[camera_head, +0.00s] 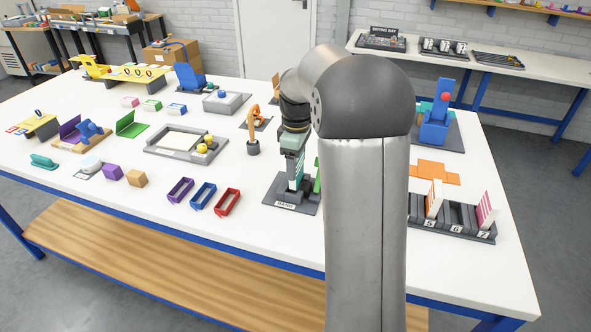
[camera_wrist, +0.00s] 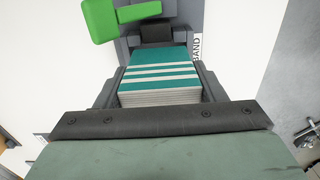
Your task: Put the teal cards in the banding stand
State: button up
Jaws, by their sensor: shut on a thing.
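The teal cards (camera_wrist: 160,72), a stack with white stripes and pale edges, are between the fingers of my gripper (camera_wrist: 160,88) in the wrist view. In the head view the cards (camera_head: 298,172) show as a thin teal and white strip, upright at my gripper (camera_head: 292,165). My gripper is shut on them. The banding stand (camera_head: 281,200), dark grey with a BAND label and a green part (camera_head: 317,178), is directly below. The cards are at or just over the stand; whether they touch its base is hidden.
A numbered slot rack (camera_head: 468,236) holds an orange-striped card (camera_head: 434,200) and a magenta-striped card (camera_head: 486,211), right of my arm. Purple (camera_head: 180,189), blue (camera_head: 203,195) and red (camera_head: 228,202) trays lie left of the stand. An orange robot model (camera_head: 253,130) stands behind it.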

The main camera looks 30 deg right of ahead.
jog(key=shift+w+f, duration=0.2)
jog(key=shift+f, duration=1.55)
jog(key=shift+f, duration=0.2)
jog(key=o, duration=1)
